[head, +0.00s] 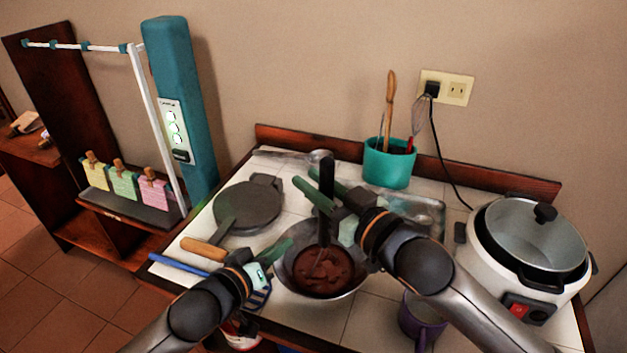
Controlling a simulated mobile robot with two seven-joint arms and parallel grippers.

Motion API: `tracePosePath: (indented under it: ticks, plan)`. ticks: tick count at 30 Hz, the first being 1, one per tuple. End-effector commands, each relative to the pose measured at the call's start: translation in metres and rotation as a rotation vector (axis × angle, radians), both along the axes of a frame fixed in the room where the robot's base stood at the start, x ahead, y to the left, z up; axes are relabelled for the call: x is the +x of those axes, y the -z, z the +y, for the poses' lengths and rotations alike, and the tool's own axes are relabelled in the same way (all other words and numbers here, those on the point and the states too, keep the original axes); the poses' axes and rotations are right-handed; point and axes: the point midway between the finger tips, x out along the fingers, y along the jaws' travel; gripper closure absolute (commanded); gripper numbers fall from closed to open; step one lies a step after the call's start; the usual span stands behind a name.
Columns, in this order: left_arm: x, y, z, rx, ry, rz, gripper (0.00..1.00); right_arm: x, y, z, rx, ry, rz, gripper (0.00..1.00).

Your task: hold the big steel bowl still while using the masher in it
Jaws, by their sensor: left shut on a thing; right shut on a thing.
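The big steel bowl (291,272) stands on the white tiled counter at front centre, with a brown mass (325,272) inside. My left gripper (283,247) is shut on the bowl's left rim. My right gripper (329,207) is shut on the masher (327,176), over the far side of the bowl. The masher's dark handle stands nearly upright. Its lower end reaches down into the bowl, and its working head cannot be made out in the brown mass. My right gripper and arm cover part of the bowl's far right rim.
A cooker (491,257) with a lid stands at the right. A purple mug (420,318) sits between it and the bowl, partly behind my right arm. A dark pan (249,206) lies at the left. A teal utensil holder (388,166) stands at the back.

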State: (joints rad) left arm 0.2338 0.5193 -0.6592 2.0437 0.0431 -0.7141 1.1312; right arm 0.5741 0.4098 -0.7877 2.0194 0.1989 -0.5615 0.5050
Motion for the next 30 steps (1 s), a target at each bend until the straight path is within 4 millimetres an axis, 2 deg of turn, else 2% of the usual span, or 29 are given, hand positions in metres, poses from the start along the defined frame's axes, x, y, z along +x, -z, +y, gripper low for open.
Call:
tracePosePath:
  ticks: [9, 17, 30]
  plan:
    - [-0.002, 0.003, -0.001, 0.002, 0.002, 0.008, 1.0, 0.0, 0.011, 0.0, -0.002, 0.002, 0.001, 1.0]
    - [-0.002, 0.003, -0.001, 0.001, 0.003, 0.007, 1.0, 0.001, 0.011, -0.001, -0.004, 0.003, 0.002, 1.0]
    - [-0.001, 0.003, -0.001, 0.002, 0.002, 0.008, 1.0, 0.0, -0.019, 0.0, 0.001, 0.0, -0.001, 1.0]
